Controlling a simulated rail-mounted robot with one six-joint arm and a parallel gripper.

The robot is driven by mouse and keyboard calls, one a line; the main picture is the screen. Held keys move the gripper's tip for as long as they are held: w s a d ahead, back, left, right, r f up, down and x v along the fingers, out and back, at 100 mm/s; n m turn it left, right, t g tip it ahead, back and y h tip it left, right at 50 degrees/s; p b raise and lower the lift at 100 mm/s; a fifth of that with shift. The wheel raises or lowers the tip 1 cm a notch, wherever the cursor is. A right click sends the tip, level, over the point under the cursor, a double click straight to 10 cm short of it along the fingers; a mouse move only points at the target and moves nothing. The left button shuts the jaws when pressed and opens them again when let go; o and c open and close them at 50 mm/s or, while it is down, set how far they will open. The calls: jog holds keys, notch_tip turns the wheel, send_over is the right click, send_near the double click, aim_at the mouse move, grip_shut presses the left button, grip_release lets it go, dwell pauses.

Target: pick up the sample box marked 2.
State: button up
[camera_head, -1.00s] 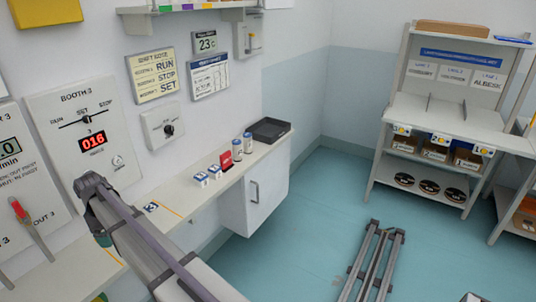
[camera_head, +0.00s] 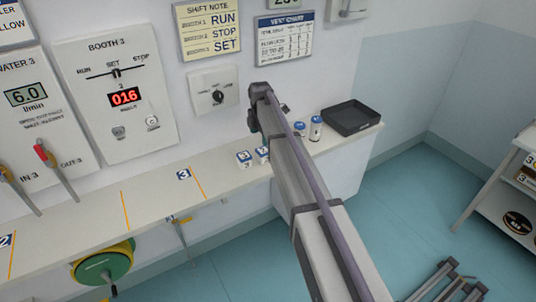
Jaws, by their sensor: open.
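Two small white and blue boxes stand side by side on the wall shelf (camera_head: 130,210), just left of my arm. The left box (camera_head: 244,158) has dark figures on it, too small to read for sure. The right box (camera_head: 262,153) is partly covered by my arm, and I cannot tell its number. My arm reaches up from the lower right across the shelf, with its dark upper joint above and near the boxes. My gripper does not show; the arm itself may hide it.
Two small jars (camera_head: 315,128) and a black tray (camera_head: 351,117) stand right of my arm. A shelf mark 3 (camera_head: 183,174) lies left of the boxes, with bare shelf around it. A green reel (camera_head: 103,268) hangs below the shelf. A rack (camera_head: 510,190) stands at far right.

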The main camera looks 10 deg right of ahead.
aim_at(263, 150)
jog(key=f+b, duration=0.7)
jog(key=d+f+b, duration=0.1)
jog(key=f+b, duration=0.3)
jog(key=shift+w+f, duration=0.15)
jog(key=shift+w, duration=0.05)
jog(key=shift+r, duration=0.2)
jog(key=shift+a, duration=0.1)
jog(key=c, duration=1)
notch_tip(263, 150, up, 10)
jog(key=p, duration=1)
jog(key=shift+r+p, duration=0.15)
jog(key=shift+p, duration=0.15)
jog(key=shift+c, duration=0.2)
